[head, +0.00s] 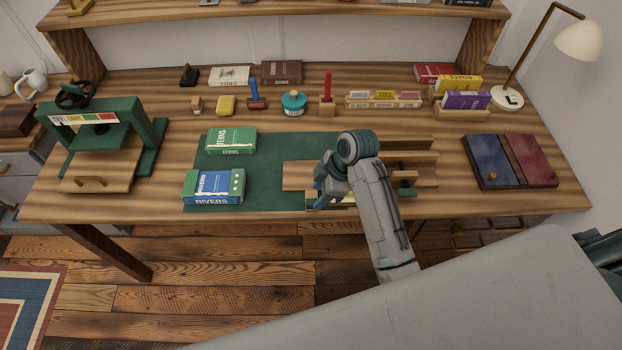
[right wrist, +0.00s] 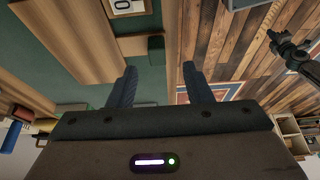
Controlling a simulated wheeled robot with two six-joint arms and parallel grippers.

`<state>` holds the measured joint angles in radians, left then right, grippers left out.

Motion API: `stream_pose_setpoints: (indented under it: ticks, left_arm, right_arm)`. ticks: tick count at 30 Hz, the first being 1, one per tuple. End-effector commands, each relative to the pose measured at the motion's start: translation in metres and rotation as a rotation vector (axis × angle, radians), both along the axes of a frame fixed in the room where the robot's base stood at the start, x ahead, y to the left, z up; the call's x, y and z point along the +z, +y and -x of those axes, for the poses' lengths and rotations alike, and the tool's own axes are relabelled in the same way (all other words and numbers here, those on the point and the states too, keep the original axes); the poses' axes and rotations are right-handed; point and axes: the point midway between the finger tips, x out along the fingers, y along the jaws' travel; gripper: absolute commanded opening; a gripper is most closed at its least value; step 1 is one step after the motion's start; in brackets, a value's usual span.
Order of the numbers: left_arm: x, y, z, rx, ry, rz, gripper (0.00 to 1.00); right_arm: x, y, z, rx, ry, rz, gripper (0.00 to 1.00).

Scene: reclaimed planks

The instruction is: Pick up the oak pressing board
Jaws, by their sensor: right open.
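A flat, pale wooden board, which looks like the oak pressing board (head: 297,176), lies on the green mat (head: 265,150) near the front of the bench. My right gripper (head: 321,187) is over its right part and hides some of it. In the right wrist view a long wooden board (right wrist: 80,40) lies against the green mat, left of the fingers. There my right gripper (right wrist: 159,68) is open, with nothing between its fingertips. A small green block (right wrist: 156,48) shows just beyond the fingers. I cannot tell whether the gripper touches the board. My left gripper is not in the head view.
A green book (head: 231,140) and a blue-and-green book (head: 214,186) lie left of the board. A green press (head: 150,150) stands farther left. A slotted wooden rack (head: 415,160) is right of my wrist, and a blue-and-red case (head: 510,160) lies beyond it. The bench's front edge is close.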

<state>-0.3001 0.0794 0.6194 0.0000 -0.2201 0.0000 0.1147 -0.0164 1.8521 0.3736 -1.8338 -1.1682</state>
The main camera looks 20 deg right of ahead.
Motion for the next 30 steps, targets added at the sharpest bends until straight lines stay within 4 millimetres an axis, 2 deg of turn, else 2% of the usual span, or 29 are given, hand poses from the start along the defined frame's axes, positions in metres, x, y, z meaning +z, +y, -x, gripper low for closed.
stream_pose_setpoints:
  ticks: [4, 9, 16, 17, 21, 24, 30]
  left_arm:
    - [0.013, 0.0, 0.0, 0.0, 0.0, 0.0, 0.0]
    - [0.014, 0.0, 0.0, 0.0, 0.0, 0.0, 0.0]
    - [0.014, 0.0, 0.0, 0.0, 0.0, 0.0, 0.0]
    - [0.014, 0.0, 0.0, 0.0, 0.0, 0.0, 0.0]
    - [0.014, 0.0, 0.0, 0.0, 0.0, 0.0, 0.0]
    - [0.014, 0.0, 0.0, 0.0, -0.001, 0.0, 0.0]
    - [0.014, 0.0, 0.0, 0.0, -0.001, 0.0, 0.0]
  right_arm:
    - [-0.019, 0.006, -0.005, 0.0, 0.005, -0.001, 0.45]
    - [-0.037, 0.013, -0.007, -0.001, 0.003, -0.001, 0.45]
    - [-0.04, 0.013, -0.007, -0.001, 0.0, 0.0, 0.45]
    - [-0.04, 0.013, -0.007, -0.001, 0.0, 0.0, 0.43]
    - [-0.04, 0.013, -0.007, -0.001, 0.0, 0.0, 0.16]
    - [-0.04, 0.013, -0.007, -0.001, 0.0, 0.0, 0.0]
    - [-0.039, 0.013, -0.007, -0.001, 0.0, 0.0, 0.0]
